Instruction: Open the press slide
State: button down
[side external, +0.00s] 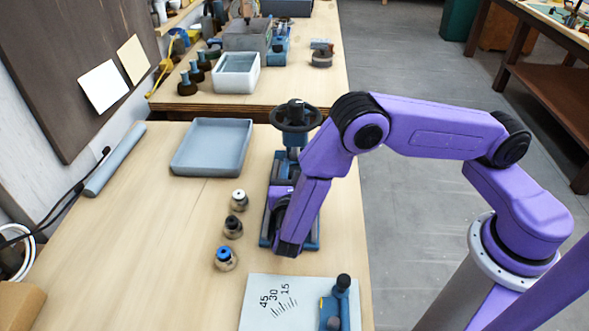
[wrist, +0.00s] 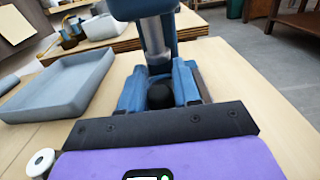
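The press (side external: 297,139) is blue, with a black handwheel (side external: 297,113) on top, and stands near the right edge of the table. My gripper (side external: 282,205) is low over the front part of the press base and hides much of it. In the wrist view, the silver and blue press column (wrist: 155,38) rises straight ahead, with blue blocks on both sides at its foot. A dark rounded part (wrist: 160,94) sits between these blocks. The slide cannot be clearly made out. My gripper's black front edge (wrist: 155,126) fills the lower middle; its fingertips are hidden.
A grey tray (side external: 212,147) lies left of the press. Several small knob-topped parts (side external: 232,228) stand in a row left of my gripper. A pale angle-marked plate (side external: 275,300) with a blue fixture (side external: 341,300) lies in front. The table's left middle is clear.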

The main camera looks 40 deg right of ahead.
jog(key=v, duration=1.3)
jog(key=c, duration=0.9)
grip_release()
jog(key=shift+d, duration=0.1)
jog(key=v, duration=1.2)
jog(key=shift+r, duration=0.1)
jog(key=shift+w, duration=0.1)
